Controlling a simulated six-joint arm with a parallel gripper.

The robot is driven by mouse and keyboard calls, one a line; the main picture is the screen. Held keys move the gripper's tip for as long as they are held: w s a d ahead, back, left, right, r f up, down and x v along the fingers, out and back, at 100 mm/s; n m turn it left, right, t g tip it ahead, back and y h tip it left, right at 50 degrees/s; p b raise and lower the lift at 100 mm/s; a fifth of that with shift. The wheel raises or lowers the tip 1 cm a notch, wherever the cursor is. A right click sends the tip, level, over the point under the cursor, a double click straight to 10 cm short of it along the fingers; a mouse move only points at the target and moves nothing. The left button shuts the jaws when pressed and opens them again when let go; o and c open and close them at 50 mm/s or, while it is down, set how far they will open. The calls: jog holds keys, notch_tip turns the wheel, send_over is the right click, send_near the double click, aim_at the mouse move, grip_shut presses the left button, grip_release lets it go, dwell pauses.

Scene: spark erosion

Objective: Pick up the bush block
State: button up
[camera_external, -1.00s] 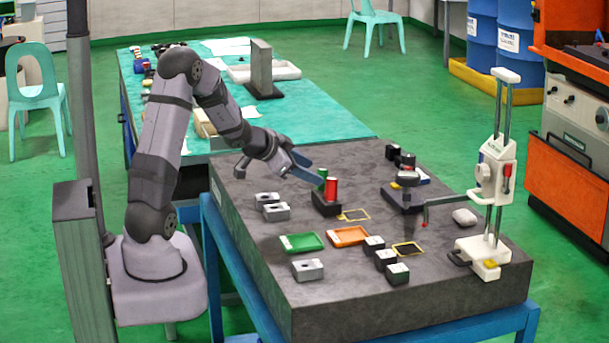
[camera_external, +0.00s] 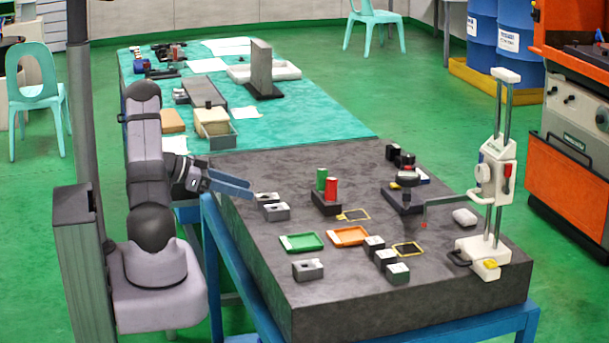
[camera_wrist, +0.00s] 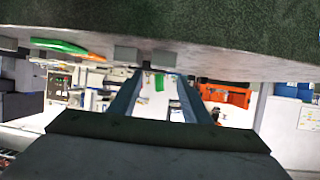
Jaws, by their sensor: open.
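Small grey blocks with holes sit on the dark stone plate (camera_external: 330,290): two near its left edge, a rear one (camera_external: 267,198) and a front one (camera_external: 276,212), and one (camera_external: 308,269) near the front. I cannot tell which is the bush block. My gripper (camera_external: 250,188) has blue fingers, apart and empty, at the plate's left edge just left of the rear grey block. The wrist view looks upside down; my fingers (camera_wrist: 161,75) are spread with nothing between them close by. Two grey blocks, one (camera_wrist: 125,54) and another (camera_wrist: 163,58), show there under the plate's edge.
A green tray (camera_external: 301,242) and an orange tray (camera_external: 348,236) lie mid-plate. A holder (camera_external: 326,206) bears red and green cylinders. A tall gauge stand (camera_external: 489,205) is at right.

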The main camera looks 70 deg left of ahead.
aim_at(270, 196)
jog(key=shift+a+p+x, duration=0.15)
jog(key=shift+p+x, duration=0.45)
jog(key=shift+x, duration=0.95)
jog(key=shift+a+p+x, duration=0.1)
jog(key=shift+p+x, duration=0.5)
jog(key=shift+x, duration=0.9)
jog(key=shift+f, duration=0.15)
grip_shut()
notch_tip(270, 196, up, 10)
jog(key=b, duration=0.2)
